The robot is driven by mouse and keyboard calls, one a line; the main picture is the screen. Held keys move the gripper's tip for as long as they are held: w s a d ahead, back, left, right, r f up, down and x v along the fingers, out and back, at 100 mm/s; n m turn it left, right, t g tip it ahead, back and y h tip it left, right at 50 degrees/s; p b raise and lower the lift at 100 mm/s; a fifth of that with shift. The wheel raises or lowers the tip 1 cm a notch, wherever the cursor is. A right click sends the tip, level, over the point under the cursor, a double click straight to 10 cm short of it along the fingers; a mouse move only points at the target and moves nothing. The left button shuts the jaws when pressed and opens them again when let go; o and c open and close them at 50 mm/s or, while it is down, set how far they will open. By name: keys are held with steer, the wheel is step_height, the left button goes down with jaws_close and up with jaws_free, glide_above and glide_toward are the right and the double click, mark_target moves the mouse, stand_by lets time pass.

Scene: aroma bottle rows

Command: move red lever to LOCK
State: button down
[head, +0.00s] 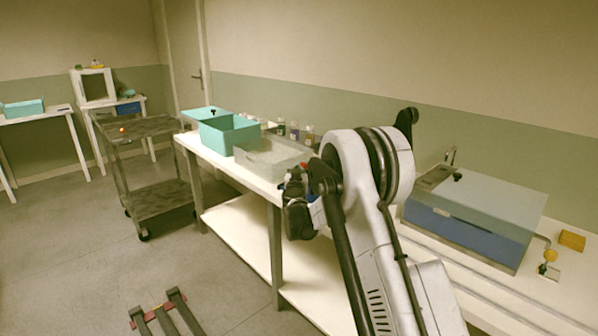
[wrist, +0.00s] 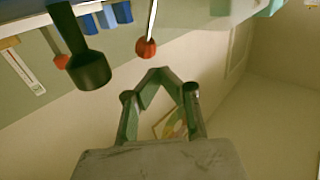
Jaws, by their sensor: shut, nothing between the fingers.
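In the wrist view, a red ball knob (wrist: 146,47) sits on the end of a thin metal rod, just beyond my fingertips and slightly left of them. A second red knob (wrist: 62,61) on a rod is farther left, beside a pale plate with a slot (wrist: 22,68). I cannot tell which is the task's lever, and no LOCK marking is readable. My gripper (wrist: 160,73) is shut and empty, its tips apart from the near knob. In the head view my arm hides much of the work area.
A black knob (wrist: 88,70) hangs left of the fingers, near blue blocks (wrist: 115,14). In the head view, a teal bin (head: 228,133), a clear tray (head: 268,157) and several bottles stand on the bench. A blue-grey case (head: 470,225) and yellow block (head: 572,240) are right of my arm.

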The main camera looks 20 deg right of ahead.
steer(key=s+a+r, duration=0.1)
steer(key=s+r, duration=0.1)
steer(key=s, duration=0.3)
steer(key=s+a+r+p, duration=0.1)
steer(key=s+r, duration=0.1)
steer(key=s, duration=0.4)
steer(key=shift+s+a+r, duration=0.15)
steer(key=shift+a+r, duration=0.05)
steer(key=shift+a, duration=0.05)
